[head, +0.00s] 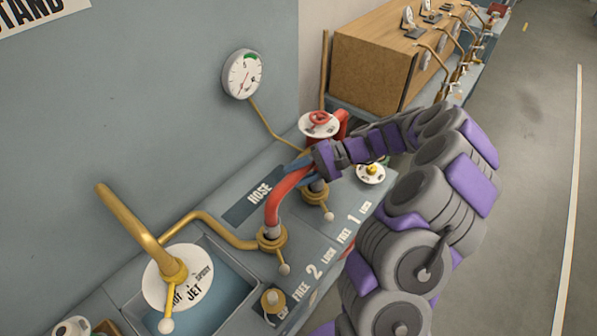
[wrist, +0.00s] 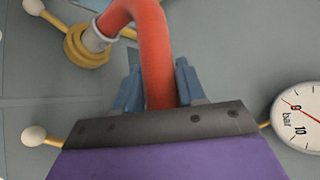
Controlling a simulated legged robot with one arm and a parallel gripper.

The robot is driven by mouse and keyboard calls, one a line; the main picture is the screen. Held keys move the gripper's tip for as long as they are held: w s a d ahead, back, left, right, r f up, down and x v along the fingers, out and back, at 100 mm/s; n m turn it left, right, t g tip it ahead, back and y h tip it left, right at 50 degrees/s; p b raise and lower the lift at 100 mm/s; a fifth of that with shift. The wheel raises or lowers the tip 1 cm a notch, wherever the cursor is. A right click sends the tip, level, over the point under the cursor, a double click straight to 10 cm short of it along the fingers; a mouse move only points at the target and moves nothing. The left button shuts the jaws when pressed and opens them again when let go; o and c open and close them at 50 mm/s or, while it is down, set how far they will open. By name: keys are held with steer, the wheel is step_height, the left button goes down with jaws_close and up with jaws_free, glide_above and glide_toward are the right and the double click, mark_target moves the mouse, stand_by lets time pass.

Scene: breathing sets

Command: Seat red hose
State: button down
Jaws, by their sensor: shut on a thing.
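The red hose (head: 287,190) arches over the grey bench in the head view. Its pale metal end (head: 271,233) is at the brass socket (head: 272,240) by the number 2, upright over or in it; I cannot tell how deep. My gripper (head: 297,163) is shut on the red hose above the bench. In the wrist view the hose (wrist: 150,45) passes between my blue fingers (wrist: 157,88), and its pale end meets the brass ring (wrist: 85,47). A second brass socket (head: 315,193), by the number 1, stands partly behind the hose.
A red handwheel (head: 319,118) on a white dial stands behind my gripper. A pressure gauge (head: 242,74) is on the wall. A brass pipe with a white jet dial (head: 179,277) stands at left, and a brass cap (head: 273,300) sits in front.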

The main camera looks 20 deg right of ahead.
steer(key=shift+f+b, duration=0.4)
steer(key=shift+f, duration=0.4)
steer(key=c, duration=0.6)
jaws_free()
steer(key=shift+o, duration=0.2)
steer(key=shift+d, duration=0.15)
steer(key=w+p+v, duration=0.1)
steer(key=p+v, duration=0.2)
steer(key=v, duration=1.4)
steer(key=shift+s+p, duration=0.3)
steer(key=shift+s, duration=0.05)
